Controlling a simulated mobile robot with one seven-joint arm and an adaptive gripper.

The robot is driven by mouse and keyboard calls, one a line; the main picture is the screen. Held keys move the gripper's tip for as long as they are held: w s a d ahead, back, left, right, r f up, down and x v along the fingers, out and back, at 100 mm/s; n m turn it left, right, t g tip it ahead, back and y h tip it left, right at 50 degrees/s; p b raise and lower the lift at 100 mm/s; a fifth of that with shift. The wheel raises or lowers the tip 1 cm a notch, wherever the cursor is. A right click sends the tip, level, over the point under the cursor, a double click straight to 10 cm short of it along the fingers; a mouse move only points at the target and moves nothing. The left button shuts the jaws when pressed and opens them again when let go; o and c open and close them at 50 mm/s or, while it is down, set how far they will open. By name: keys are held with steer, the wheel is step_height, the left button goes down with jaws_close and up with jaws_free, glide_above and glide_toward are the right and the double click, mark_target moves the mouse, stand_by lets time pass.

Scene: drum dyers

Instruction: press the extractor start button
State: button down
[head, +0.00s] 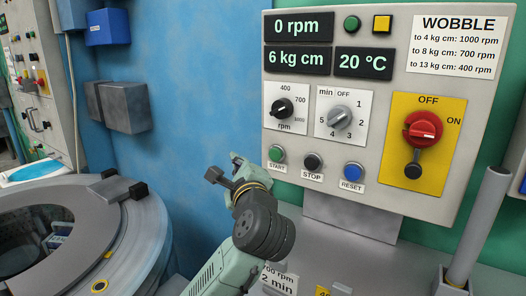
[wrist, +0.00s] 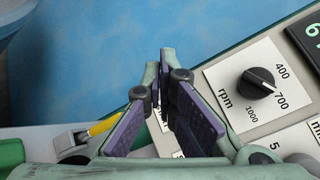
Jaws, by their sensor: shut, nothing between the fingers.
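The green START button (head: 277,154) is at the lower left of the grey control panel (head: 450,75), above its white label. The black STOP button (head: 313,161) and blue RESET button (head: 352,170) are to its right. My gripper (head: 226,172) is shut and empty, left of and slightly below START, apart from it in the picture; the depth gap is unclear. In the wrist view my gripper's fingers (wrist: 160,75) are together, left of the rpm knob (wrist: 258,84), which points toward 700. I cannot make out START there; the fingers cover that part of the panel.
Displays read 0 rpm (head: 308,27), 6 kg cm and 20 °C. A red switch (head: 423,130) sits on a yellow plate at right. A round machine (head: 150,235) stands at left. A grey post (head: 483,220) rises at right. Blue wall fills the space left of the panel.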

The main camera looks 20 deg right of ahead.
mark_target(276, 154)
steer(key=shift+w+d+f+m+g, duration=0.1)
steer(key=shift+d+f+m+g, duration=0.1)
steer(key=shift+d+f+m, duration=0.35)
steer(key=shift+d+f+m+g, duration=0.25)
steer(key=shift+f+m, duration=0.1)
steer(key=shift+f, duration=0.3)
steer(key=w+d+p, duration=0.1)
steer(key=w+d, duration=0.4)
steer(key=d, duration=0.2)
steer(key=shift+w, duration=0.2)
stand_by(0.8)
steer(key=shift+w+d, duration=0.25)
steer(key=shift+d, duration=0.05)
